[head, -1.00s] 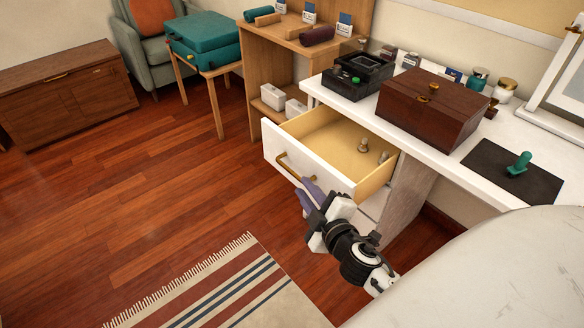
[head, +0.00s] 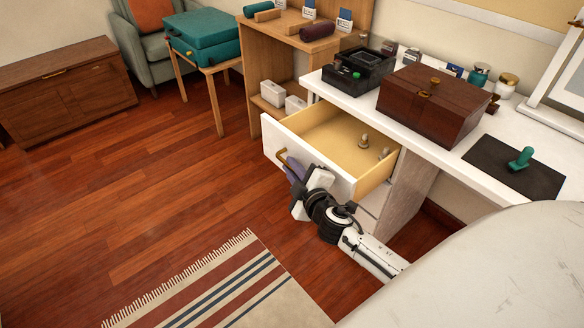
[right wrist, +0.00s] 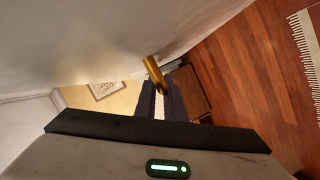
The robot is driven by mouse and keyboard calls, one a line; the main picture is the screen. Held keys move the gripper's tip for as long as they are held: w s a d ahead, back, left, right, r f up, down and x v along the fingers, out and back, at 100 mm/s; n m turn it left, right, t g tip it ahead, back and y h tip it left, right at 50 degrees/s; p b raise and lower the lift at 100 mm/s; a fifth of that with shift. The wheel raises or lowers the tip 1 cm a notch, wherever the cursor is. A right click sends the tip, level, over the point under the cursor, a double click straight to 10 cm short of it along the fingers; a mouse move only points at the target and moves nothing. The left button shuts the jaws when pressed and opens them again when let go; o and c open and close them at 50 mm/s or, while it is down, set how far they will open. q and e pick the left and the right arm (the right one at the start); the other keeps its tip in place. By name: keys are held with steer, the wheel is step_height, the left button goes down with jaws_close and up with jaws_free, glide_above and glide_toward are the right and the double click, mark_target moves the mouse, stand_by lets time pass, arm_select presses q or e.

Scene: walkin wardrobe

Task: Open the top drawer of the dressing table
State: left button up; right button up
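The white dressing table (head: 462,163) stands at the right. Its top drawer (head: 310,152) is pulled out, showing a pale wooden inside with a few small knobbed items (head: 364,141). A brass handle (head: 281,156) is on the drawer's white front. My right gripper (head: 292,170) is at this handle, in front of the drawer. In the right wrist view, the brass handle (right wrist: 153,70) passes between the two dark fingertips, which are close together on it. The gripper and arm hide part of the handle in the head view. My left gripper is not in view.
A brown wooden box (head: 433,104), a black tray (head: 358,72) and a dark mat (head: 513,166) with a green-handled item lie on the tabletop. A striped rug (head: 215,290) lies in front. The wooden floor left of the drawer is clear.

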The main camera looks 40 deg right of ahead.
jaws_close()
steer(key=a, duration=0.4)
steer(key=shift+s+a, duration=0.15)
steer(key=shift+o, duration=1.7)
jaws_free()
steer(key=shift+s, duration=0.15)
steer(key=v, duration=1)
